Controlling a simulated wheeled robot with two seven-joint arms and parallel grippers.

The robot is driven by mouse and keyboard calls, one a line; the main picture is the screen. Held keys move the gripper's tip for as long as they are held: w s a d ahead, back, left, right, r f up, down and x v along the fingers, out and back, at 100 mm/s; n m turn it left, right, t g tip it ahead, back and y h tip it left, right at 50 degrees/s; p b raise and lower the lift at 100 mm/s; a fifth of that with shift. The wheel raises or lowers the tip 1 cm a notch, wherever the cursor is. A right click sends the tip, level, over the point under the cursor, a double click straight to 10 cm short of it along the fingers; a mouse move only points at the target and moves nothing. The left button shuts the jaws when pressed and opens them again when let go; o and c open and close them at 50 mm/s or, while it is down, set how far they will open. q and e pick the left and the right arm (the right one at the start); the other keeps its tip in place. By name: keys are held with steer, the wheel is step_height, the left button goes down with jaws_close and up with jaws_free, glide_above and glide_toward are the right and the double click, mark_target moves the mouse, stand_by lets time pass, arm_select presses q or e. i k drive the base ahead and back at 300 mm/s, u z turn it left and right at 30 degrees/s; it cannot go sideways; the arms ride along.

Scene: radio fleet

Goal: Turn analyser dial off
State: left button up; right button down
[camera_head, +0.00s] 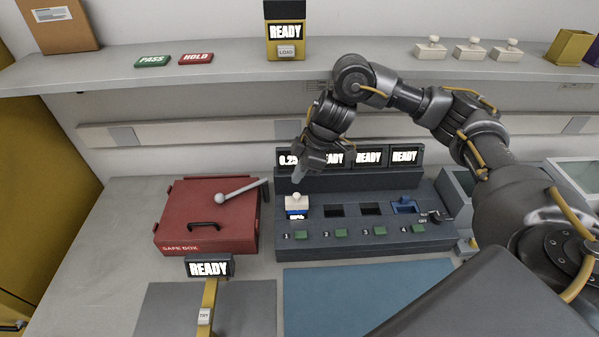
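The analyser (345,236) is a dark blue-grey console at the back of the worktop. Its dial (437,216) is a small dark knob at the right end, with an OFF label beside it; its exact setting is too small to read. My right gripper (297,177) points down above the first slot, well left of the dial. Its fingers are small and partly hidden by the wrist, so I cannot tell if they are open. A white-topped block with a blue band (297,206) sits in slot 1, just below the fingertips. My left gripper is out of view.
A red safe box (207,225) with a ball-ended lever stands left of the analyser. A READY sign (208,268) on a yellow post is in front. A blue mat (335,295) lies before the analyser. A shelf (210,75) runs overhead. My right arm spans the right side.

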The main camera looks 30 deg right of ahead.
mark_target(437, 218)
steer(key=z, duration=0.1)
steer(key=k, duration=1.5)
steer(key=u, duration=0.1)
